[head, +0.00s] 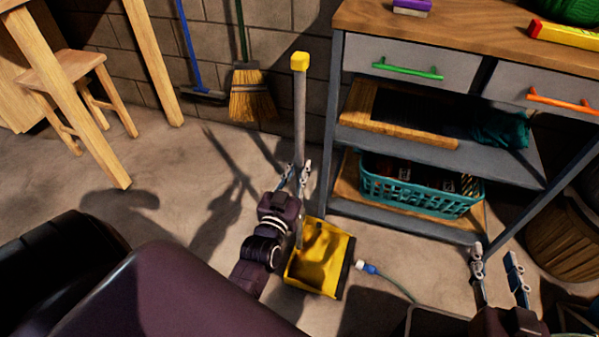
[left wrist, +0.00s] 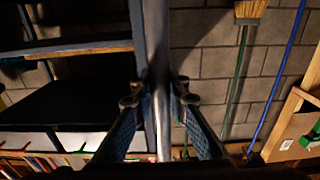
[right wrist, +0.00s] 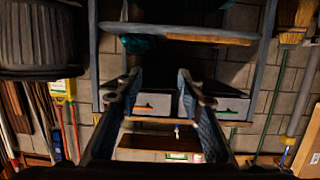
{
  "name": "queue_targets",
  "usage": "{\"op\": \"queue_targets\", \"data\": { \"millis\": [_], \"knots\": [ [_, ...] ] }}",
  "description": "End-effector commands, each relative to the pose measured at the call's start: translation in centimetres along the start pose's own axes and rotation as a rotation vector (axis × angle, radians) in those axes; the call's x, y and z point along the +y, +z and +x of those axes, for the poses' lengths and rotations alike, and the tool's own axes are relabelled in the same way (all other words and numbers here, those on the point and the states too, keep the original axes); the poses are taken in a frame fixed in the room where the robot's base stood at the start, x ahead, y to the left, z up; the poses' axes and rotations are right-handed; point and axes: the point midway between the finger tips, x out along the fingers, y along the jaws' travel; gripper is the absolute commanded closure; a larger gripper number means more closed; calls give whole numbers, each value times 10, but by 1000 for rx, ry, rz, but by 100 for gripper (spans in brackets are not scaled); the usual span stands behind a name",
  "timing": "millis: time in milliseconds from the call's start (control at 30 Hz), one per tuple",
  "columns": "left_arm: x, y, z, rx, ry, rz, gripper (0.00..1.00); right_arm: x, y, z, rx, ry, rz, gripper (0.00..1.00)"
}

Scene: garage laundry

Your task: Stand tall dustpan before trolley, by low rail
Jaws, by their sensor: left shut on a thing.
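The tall dustpan has a yellow pan (head: 325,265), a grey upright handle (head: 299,120) and a yellow top grip (head: 299,62). My left gripper (head: 297,172) is shut on the handle's lower part, just above the pan; the handle also runs between its fingers in the left wrist view (left wrist: 160,70). I cannot tell whether the pan touches the floor. It is in front of the left end of the trolley, a grey frame with a wooden top (head: 460,30). The trolley's low rail (head: 400,227) runs behind and right of the pan. My right gripper (head: 497,262) is open and empty.
A teal basket (head: 420,190) sits on the trolley's lower shelf. A hose with a blue and white end (head: 368,268) lies just right of the pan. A broom (head: 250,92) leans on the wall, and a wooden stool (head: 65,75) stands left. Floor between is clear.

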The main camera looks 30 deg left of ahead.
Motion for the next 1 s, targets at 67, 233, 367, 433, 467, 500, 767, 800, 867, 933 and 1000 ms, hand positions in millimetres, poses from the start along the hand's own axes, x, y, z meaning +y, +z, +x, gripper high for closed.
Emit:
{"op": "queue_targets", "data": {
  "millis": [67, 233, 367, 433, 467, 500, 767, 800, 867, 933, 1000],
  "knots": [
    [0, 2, 0, 6, -1, -1, 100, -2, -16, 2, 81, -5, 1, 65],
    [0, 6, 0, 6, -1, -2, 100, -6, -45, 1, 206, -13, 3, 65],
    [0, 6, 0, 6, -1, -2, 100, -7, -54, 0, 242, -15, 3, 65],
    [0, 6, 0, 6, -1, -2, 100, -7, -55, -1, 245, -15, 3, 65],
    [0, 6, 0, 6, -1, -2, 100, -7, -55, -1, 245, -15, 3, 65],
    [0, 5, 0, 6, -1, -2, 100, -7, -55, -1, 245, -15, 3, 65],
    [0, 8, 0, 6, -1, -1, 100, -7, -57, -1, 256, -15, 3, 65],
    [0, 10, 0, 0, 0, 0, 82, -7, -58, -1, 261, -15, 3, 65],
    [0, 10, 0, 0, 0, 0, 76, -7, -59, -1, 261, -15, 4, 65],
    [0, 10, 0, 0, 0, 0, 68, -7, -59, -1, 261, -15, 3, 65],
    [0, 10, 0, 0, 0, 0, 68, -7, -59, -1, 261, -15, 4, 65]
  ]
}}
